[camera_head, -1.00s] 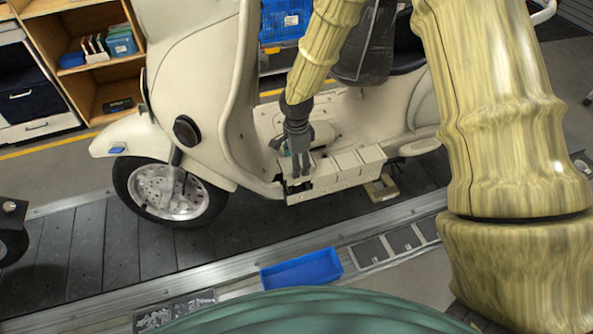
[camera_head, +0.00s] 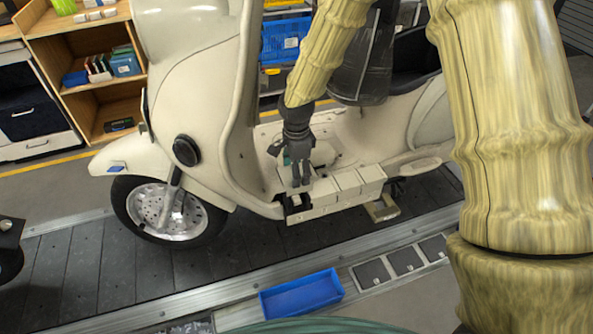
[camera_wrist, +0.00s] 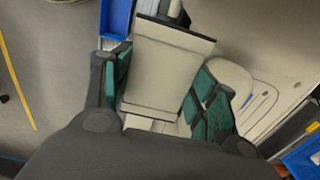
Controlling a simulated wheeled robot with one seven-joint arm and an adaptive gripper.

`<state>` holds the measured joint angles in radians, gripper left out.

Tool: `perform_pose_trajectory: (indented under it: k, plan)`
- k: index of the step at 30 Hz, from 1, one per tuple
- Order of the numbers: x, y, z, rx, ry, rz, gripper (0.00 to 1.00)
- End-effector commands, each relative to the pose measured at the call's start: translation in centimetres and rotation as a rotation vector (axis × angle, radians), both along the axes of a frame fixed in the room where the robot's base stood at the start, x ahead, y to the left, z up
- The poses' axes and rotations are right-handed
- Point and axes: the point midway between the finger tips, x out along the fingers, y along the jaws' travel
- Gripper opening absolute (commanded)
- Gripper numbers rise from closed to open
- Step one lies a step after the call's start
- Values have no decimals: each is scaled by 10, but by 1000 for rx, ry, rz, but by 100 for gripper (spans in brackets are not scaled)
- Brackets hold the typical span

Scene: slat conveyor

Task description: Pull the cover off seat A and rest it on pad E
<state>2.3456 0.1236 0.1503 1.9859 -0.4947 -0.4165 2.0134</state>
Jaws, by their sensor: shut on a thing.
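My gripper (camera_head: 301,184) is over the left end of a row of cream block-like covers (camera_head: 345,183) on the scooter's floor side. It is shut on a cream cover. In the wrist view this cover (camera_wrist: 165,75) sits between the green finger pads of my gripper (camera_wrist: 160,95). A dark gap (camera_head: 295,200) shows at the row's left end, just below the fingers. I cannot read letters marking seat A or pad E. Dark grey square pads (camera_head: 405,260) lie in a metal frame beside the conveyor, at the lower right.
A blue tray (camera_head: 301,293) lies on the conveyor's near edge, left of the pads. The cream scooter (camera_head: 195,90) stands on the dark slats (camera_head: 90,270), its front shield left of my gripper. Shelves (camera_head: 100,85) stand at the back left.

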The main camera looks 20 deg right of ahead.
Motion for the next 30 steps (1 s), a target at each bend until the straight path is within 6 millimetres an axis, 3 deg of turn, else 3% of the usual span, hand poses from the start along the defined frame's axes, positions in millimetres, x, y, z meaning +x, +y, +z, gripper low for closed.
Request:
perform_pose_trajectory:
  k: [30]
  plan:
    - [0,0,64,-1,-1,1,30]
